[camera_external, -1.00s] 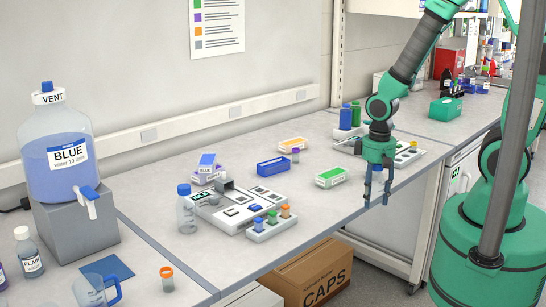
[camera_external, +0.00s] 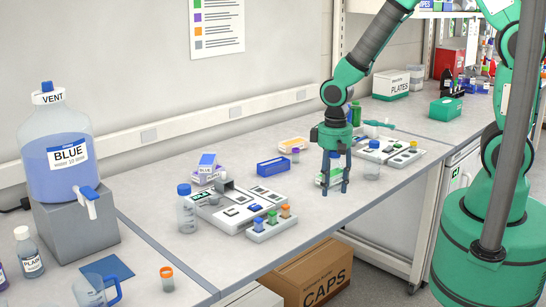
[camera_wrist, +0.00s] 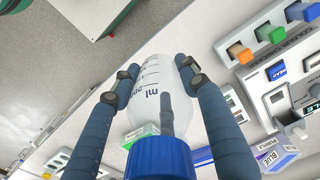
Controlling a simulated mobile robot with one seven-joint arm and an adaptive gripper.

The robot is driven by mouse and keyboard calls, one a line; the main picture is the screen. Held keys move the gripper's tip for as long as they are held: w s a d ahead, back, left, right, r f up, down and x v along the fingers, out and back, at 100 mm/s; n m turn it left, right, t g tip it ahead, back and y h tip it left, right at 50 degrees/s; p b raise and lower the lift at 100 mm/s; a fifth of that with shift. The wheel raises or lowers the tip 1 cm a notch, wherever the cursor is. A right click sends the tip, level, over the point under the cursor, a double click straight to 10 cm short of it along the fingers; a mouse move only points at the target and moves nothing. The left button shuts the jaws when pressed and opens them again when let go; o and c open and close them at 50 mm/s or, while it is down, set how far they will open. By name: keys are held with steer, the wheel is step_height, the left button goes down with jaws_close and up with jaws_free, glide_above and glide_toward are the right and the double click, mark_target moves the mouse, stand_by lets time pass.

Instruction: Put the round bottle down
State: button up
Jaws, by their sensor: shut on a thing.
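The round bottle (camera_wrist: 152,88) shows in the wrist view as a clear bottle with ml markings and a blue cap (camera_wrist: 160,158) toward the camera. My gripper (camera_wrist: 160,74) is shut around its body, one finger on each side. In the external view my gripper (camera_external: 334,190) points down over the front part of the bench, right of the white tray; the held bottle is hard to make out between the fingers.
The green-labelled box (camera_external: 321,180) is just behind my fingers. A rack of blue, green and orange caps (camera_external: 262,230) and a white station (camera_external: 230,213) lie to the left. A blue tray (camera_external: 273,167) stands farther back. Bare bench (camera_external: 300,212) lies between rack and gripper.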

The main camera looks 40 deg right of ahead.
steer(key=w+a+r+p, duration=0.15)
steer(key=w+a, duration=0.35)
steer(key=a, duration=0.6)
steer(key=w+a+r+n+p, duration=0.1)
steer(key=w+a+p, duration=0.1)
steer(key=w+a, duration=0.6)
steer(key=w+a+r+p, duration=0.1)
steer(key=w+a+r, duration=0.15)
steer(key=a, duration=1.05)
steer(key=s+a+f+p, duration=0.1)
steer(key=s+a+p, duration=0.1)
steer(key=a, duration=1.3)
steer(key=s+a+f+n+p, duration=0.1)
steer(key=s+a+f+p, duration=0.1)
steer(key=a, duration=1.4)
steer(key=shift+s+a+p, duration=0.2)
steer(key=shift+s+p, duration=0.25)
steer(key=shift+s, duration=0.1)
steer(key=shift+f, duration=0.2)
glide_above(131, 293)
steer(key=shift+f+p, duration=0.35)
steer(key=shift+f, duration=2.5)
steer(key=shift+f+p, duration=0.3)
steer(key=shift+f, duration=1.8)
